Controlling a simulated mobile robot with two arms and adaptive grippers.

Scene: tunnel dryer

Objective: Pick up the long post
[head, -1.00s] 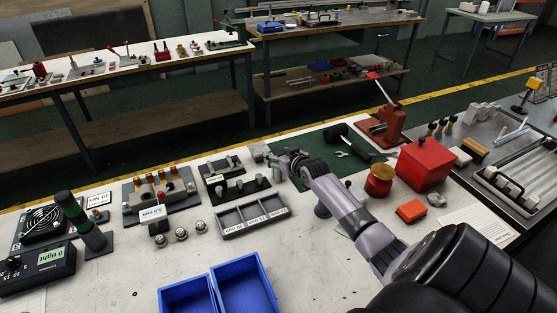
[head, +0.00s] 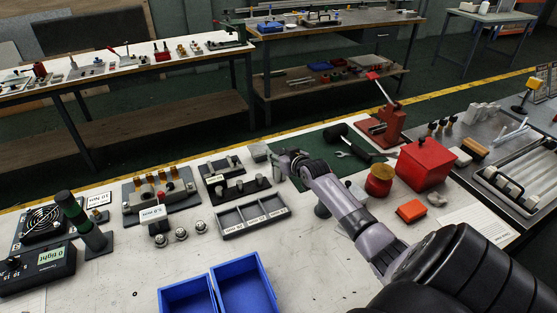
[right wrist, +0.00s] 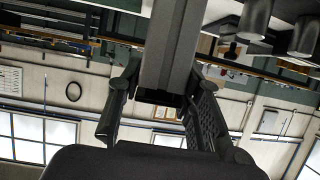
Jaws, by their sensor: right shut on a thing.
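In the right wrist view, a dark grey square-sided post (right wrist: 174,45) stands between the fingers of my right gripper (right wrist: 163,98) and runs up out of the picture. The fingers are shut on it. In the head view, my right gripper (head: 276,163) is past the end of my pale arm, at the left edge of the green mat. Its fingertips are small and partly hidden there. A grey block (head: 258,152) shows just beside it; I cannot tell if this is the held post. My left gripper is not in view.
Black holders with short metal posts (head: 240,187) stand just left of the gripper. A grey compartment tray (head: 252,216) lies in front, with blue bins (head: 243,284) nearer. A red box (head: 425,163) and red press (head: 388,127) stand right. Bare white table lies around the bins.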

